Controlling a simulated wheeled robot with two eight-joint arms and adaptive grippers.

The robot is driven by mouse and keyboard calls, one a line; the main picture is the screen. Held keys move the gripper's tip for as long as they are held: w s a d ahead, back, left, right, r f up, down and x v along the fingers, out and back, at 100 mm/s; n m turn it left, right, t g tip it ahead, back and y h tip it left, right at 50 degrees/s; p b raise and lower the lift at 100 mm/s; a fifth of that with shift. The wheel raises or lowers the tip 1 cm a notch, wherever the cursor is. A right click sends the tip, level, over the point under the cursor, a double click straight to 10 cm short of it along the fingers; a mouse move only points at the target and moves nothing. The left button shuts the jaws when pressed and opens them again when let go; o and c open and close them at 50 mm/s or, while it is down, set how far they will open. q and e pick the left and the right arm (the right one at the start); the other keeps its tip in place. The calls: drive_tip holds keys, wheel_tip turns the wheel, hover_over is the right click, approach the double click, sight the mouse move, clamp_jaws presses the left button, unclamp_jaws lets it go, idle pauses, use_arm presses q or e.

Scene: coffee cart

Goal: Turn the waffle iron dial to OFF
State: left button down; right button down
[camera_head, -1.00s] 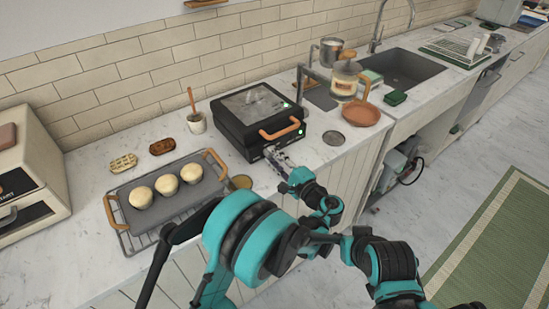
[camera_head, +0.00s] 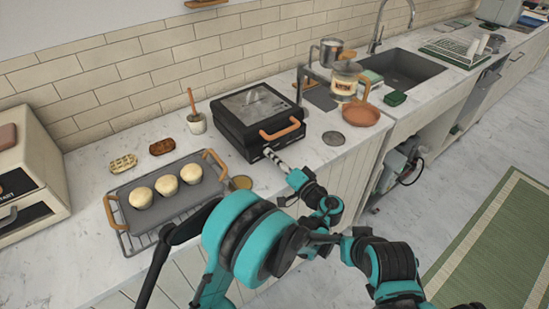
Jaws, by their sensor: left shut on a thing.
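The black waffle iron (camera_head: 258,112) stands closed on the counter, with an orange-brown handle (camera_head: 280,130) at its front. No green light shows on it. My left gripper (camera_head: 270,153) is at the lower front face of the waffle iron, below the handle, where the dial sits. It is shut on the dial. The fingers hide the dial, so its pointer and markings cannot be read. My right gripper is not in view.
A grey tray (camera_head: 190,203) with several buns lies on a rack left of the waffle iron. A glass pot (camera_head: 345,80) and an orange plate (camera_head: 361,115) are to the right, before the sink.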

use_arm(q)
drive_tip(key=shift+n, duration=0.4)
drive_tip(key=c, duration=1.3)
unclamp_jaws()
drive_tip(key=shift+a, duration=0.1)
drive_tip(key=shift+o, duration=0.2)
